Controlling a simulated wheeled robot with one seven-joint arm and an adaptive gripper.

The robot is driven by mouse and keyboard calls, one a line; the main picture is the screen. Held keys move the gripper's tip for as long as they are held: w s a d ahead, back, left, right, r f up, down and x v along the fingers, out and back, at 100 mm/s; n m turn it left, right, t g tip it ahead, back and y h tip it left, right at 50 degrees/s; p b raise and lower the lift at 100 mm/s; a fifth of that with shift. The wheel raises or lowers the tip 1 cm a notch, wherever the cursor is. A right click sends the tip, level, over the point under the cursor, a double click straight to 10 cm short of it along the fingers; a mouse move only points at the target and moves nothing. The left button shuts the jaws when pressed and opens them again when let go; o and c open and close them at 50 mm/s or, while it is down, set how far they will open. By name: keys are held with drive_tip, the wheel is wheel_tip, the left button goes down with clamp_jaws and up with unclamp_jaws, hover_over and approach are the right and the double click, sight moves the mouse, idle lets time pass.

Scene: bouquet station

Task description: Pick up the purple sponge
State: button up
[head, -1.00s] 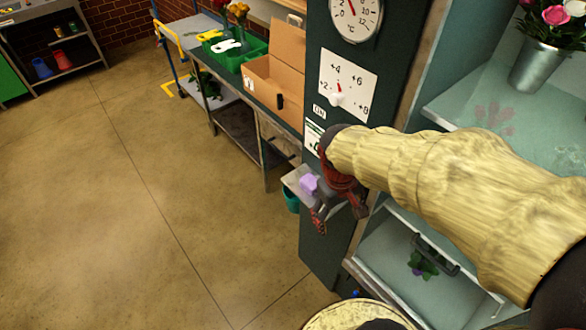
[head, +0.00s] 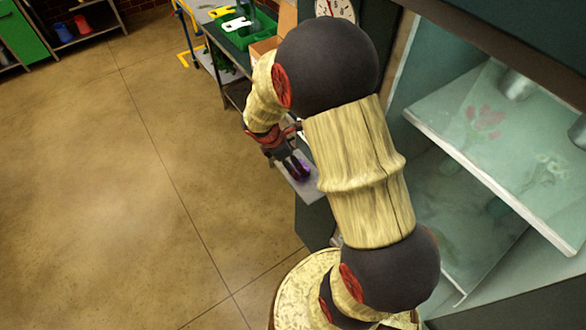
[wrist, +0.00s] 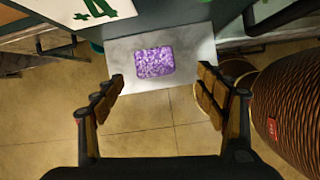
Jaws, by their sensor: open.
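The purple sponge (wrist: 155,62) lies flat on a small grey shelf (wrist: 120,48) in the wrist view. It is a speckled block and sits ahead of my gripper (wrist: 161,88), roughly between the lines of its two fingers. My gripper is open, with nothing between its fingers. In the head view my gripper (head: 291,168) is over the small shelf (head: 308,185), and a bit of the purple sponge (head: 300,174) shows behind the fingers. The rest of the sponge is hidden there.
The shelf juts from a dark panel (wrist: 190,17). A glass-shelved cabinet (head: 480,160) stands at the right. A workbench with a green crate (head: 262,22) and a cardboard box (head: 262,47) is behind. The floor (head: 120,200) at the left is clear.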

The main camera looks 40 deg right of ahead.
drive_tip(key=shift+n, duration=0.8)
drive_tip(key=shift+w+b+x, duration=0.15)
drive_tip(key=shift+b+x, duration=0.15)
drive_tip(key=shift+x, duration=1)
drive_tip(key=shift+w+b+x, duration=0.15)
drive_tip(key=shift+b+x, duration=0.1)
drive_tip(key=shift+x, duration=1.05)
drive_tip(key=shift+w+b+x, duration=0.2)
drive_tip(key=shift+b+x, duration=0.1)
drive_tip(key=shift+x, duration=1)
drive_tip(key=shift+a, duration=0.1)
drive_tip(key=shift+c, duration=1.4)
drive_tip(key=c, duration=0.7)
drive_tip(key=shift+c, duration=0.9)
